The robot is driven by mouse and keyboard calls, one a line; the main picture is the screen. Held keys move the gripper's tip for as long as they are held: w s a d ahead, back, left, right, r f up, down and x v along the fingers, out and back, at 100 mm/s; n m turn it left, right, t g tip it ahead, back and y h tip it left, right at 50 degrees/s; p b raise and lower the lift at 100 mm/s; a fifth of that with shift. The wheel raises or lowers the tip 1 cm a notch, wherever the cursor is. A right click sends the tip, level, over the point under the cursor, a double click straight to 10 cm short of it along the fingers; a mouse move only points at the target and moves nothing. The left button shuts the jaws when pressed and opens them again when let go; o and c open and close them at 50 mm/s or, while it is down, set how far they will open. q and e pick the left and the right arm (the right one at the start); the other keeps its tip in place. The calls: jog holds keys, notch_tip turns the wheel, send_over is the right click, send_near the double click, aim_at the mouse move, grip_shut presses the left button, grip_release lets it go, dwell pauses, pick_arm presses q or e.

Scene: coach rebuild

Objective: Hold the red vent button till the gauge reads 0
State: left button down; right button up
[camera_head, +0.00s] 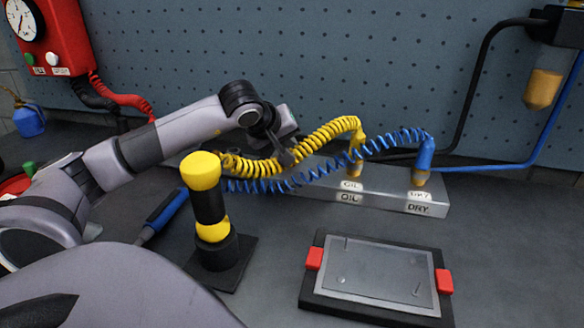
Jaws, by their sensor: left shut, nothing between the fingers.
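A red box (62,30) hangs on the wall at the upper left. Its round white gauge (22,17) is cut by the picture's edge, with a dark needle; the number it reads is too small to tell. Below the gauge are a green button (28,59) and a whitish button (52,59) above small labels. I cannot make out a red vent button. My left gripper (286,154) is shut and empty, pointing down by the yellow coiled hose, well to the right of the box. My right gripper is not in view.
Yellow (330,131) and blue (330,170) coiled hoses run to a metal block (390,188) labelled OIL and DRY. A black and yellow post (208,205) stands in front of my left arm. A framed metal plate (378,272) lies at the front right.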

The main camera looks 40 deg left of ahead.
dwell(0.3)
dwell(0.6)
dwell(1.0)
pick_arm(q)
jog(key=shift+f, duration=0.25)
jog(key=shift+f+b, duration=0.25)
jog(key=shift+b, duration=0.15)
jog(key=shift+f+b, duration=0.55)
jog(key=shift+f, duration=0.05)
dwell(0.4)
dwell(3.9)
jog(key=shift+r+p, duration=0.8)
jog(key=shift+r, duration=0.25)
